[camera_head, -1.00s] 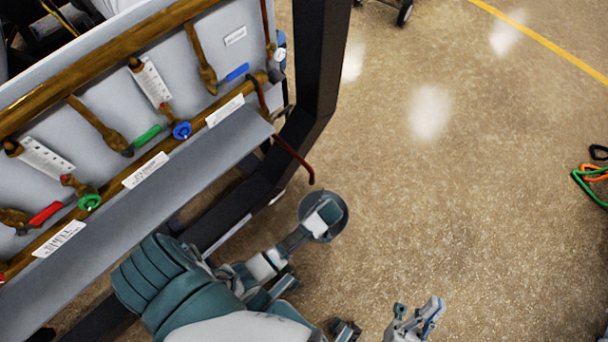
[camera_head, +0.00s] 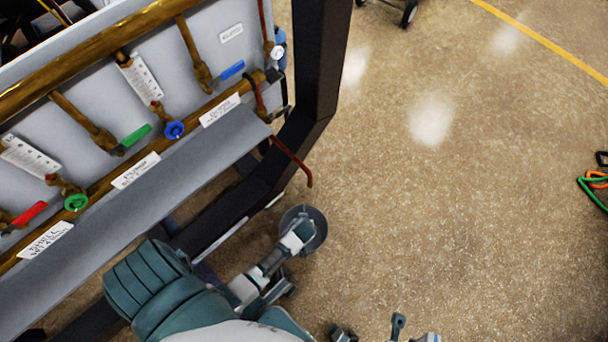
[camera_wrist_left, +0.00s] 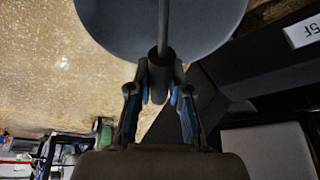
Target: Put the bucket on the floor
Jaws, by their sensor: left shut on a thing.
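The bucket (camera_head: 321,226) shows in the head view as a round grey rim, partly hidden by my left gripper (camera_head: 299,236). It hangs over the bare floor beside the black frame post. In the left wrist view the grey bucket (camera_wrist_left: 205,25) fills the top middle, with a thin rod running across it to a dark cylindrical grip. The fingers of my left gripper (camera_wrist_left: 160,95) are shut around that grip. Parts of my right gripper (camera_head: 398,328) show at the bottom edge, cut off, and its jaw opening cannot be made out.
A panel of brass pipes (camera_head: 98,125) with coloured valve handles stands at the left, with a grey ledge (camera_head: 130,205) below. A black post (camera_head: 318,70) and a bent copper pipe (camera_head: 292,163) are close to the bucket. The speckled floor (camera_head: 450,210) to the right is wide and clear.

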